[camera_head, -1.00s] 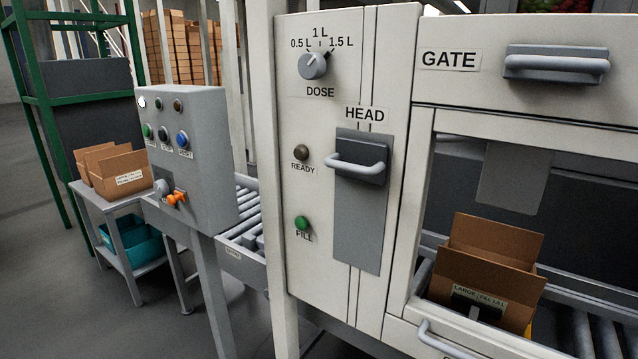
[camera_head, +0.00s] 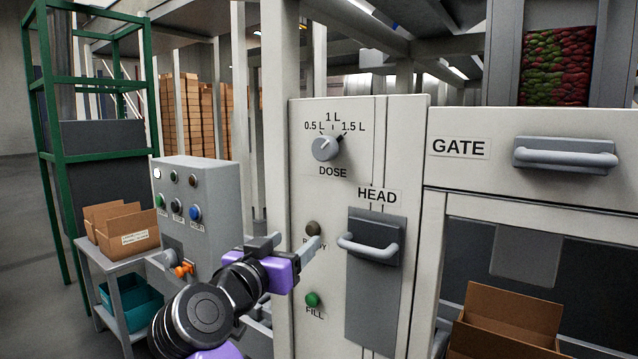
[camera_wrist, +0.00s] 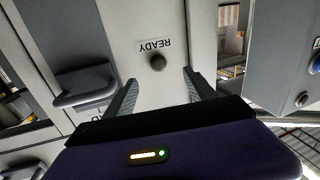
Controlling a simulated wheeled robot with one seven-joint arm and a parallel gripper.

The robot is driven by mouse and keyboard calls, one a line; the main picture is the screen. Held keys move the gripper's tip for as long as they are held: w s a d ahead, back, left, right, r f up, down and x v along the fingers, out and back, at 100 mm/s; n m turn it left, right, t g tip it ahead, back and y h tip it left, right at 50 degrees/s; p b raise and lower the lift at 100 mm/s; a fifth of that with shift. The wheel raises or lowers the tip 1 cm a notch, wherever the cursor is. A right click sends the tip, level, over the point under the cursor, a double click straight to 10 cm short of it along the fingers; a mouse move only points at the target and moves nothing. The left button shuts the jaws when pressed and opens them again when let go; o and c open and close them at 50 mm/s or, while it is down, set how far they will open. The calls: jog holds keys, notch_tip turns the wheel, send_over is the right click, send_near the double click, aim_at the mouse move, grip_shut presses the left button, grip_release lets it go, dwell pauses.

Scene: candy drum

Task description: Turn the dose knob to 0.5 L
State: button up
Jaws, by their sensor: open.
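The round grey dose knob (camera_head: 326,147) is on the white panel (camera_head: 315,195) in the head view. The labels 0.5 L, 1 L and 1.5 L stand above it, and DOSE below. Its white mark seems to point up and right, toward the 1.5 L side, but it is small. My gripper (camera_head: 294,241) is open and empty, below the knob and in front of the panel near the READY lamp (camera_head: 312,228). In the wrist view, the fingers (camera_wrist: 160,84) stand apart with the READY lamp (camera_wrist: 157,62) showing beyond them. The knob is not seen there.
The HEAD handle (camera_head: 369,247) sticks out right of my gripper, with the green FILL button (camera_head: 312,299) below. A GATE handle (camera_head: 566,153) is at right, above an open carton (camera_head: 510,318). A grey control box (camera_head: 200,185) stands left. The panel around the knob is clear.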

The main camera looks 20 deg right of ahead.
aim_at(321, 150)
jog(key=s+r+m+g+h, duration=0.3)
jog(key=r+m, duration=0.2)
jog(key=r, duration=1.1)
jog(key=p+x, duration=0.1)
jog(key=x, duration=0.3)
jog(key=p+x, duration=0.1)
jog(key=x, duration=0.2)
jog(key=shift+r+p, duration=0.35)
jog(key=shift+c, duration=0.3)
jog(key=c, duration=1.3)
jog(key=shift+c, duration=0.2)
